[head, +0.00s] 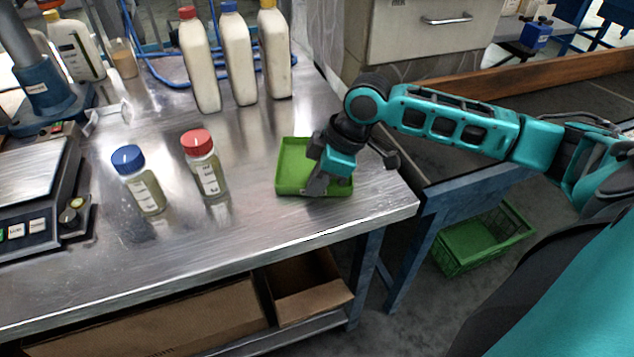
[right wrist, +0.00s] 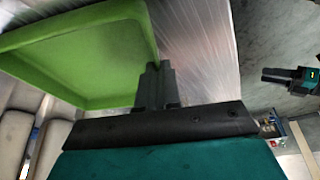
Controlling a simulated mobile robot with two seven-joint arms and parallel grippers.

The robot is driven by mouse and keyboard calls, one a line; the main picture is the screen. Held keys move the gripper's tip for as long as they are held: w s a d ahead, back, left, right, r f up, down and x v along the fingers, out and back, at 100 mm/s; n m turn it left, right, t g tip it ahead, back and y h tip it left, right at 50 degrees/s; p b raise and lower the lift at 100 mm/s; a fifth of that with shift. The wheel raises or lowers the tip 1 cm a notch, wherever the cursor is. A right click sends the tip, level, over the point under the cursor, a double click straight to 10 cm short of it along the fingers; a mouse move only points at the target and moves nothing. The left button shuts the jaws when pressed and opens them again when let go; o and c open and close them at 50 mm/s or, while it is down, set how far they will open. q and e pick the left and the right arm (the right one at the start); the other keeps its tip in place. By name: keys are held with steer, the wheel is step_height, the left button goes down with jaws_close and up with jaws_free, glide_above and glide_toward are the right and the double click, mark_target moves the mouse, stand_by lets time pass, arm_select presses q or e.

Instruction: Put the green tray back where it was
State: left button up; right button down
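The green tray (head: 290,184) is a shallow, empty rectangular tray at the right end of the steel table, near its front right corner. My right gripper (head: 317,186) reaches over the tray from the right, with its fingers pointing down at the tray's wall. In the right wrist view, the fingers (right wrist: 155,86) are close together at the edge of the tray (right wrist: 75,50) and appear shut on its rim. I cannot tell whether the tray touches the table or is slightly raised.
A blue-capped jar (head: 140,182) and a red-capped jar (head: 205,165) stand left of the tray. Several tall bottles (head: 238,55) stand behind. A scale (head: 35,200) is at far left. Bare steel tabletop (head: 245,225) lies in front. A green crate (head: 480,240) is below, right.

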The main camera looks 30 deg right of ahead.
arm_select(q)
steer(key=shift+r, duration=0.15)
arm_select(e)
steer(key=c, duration=1.8)
jaws_free()
steer(key=shift+f, duration=0.1)
steer(key=o, duration=0.5)
steer(key=shift+c, duration=0.2)
arm_select(q)
steer(key=shift+s+a+r+y+p, duration=0.35)
steer(key=shift+a+p, duration=0.2)
steer(key=shift+p, duration=0.6)
arm_select(e)
steer(key=v, duration=1.2)
arm_select(q)
steer(key=shift+d, duration=0.1)
steer(key=shift+s, duration=0.1)
arm_select(e)
steer(key=shift+s, duration=0.1)
